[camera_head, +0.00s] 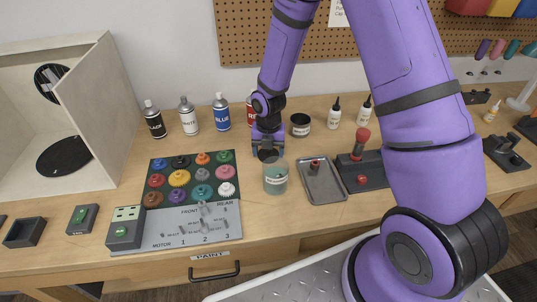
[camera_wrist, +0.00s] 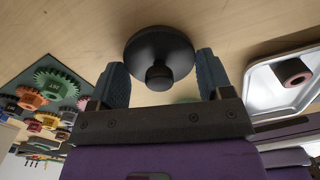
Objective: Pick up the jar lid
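The jar lid (camera_wrist: 160,48) is a dark round disc with a small knob in its middle. In the wrist view it lies on the wooden bench, with its knob toward my gripper (camera_wrist: 160,66). My gripper is open, one finger on each side of the lid and knob, with gaps showing on both sides. In the head view my gripper (camera_head: 267,148) points down just behind a glass jar (camera_head: 275,179) with greenish contents.
A metal tray (camera_head: 322,193) with a small part lies right of the jar. A grey gear board (camera_head: 160,231) is at the left. My arm covers part of the right side.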

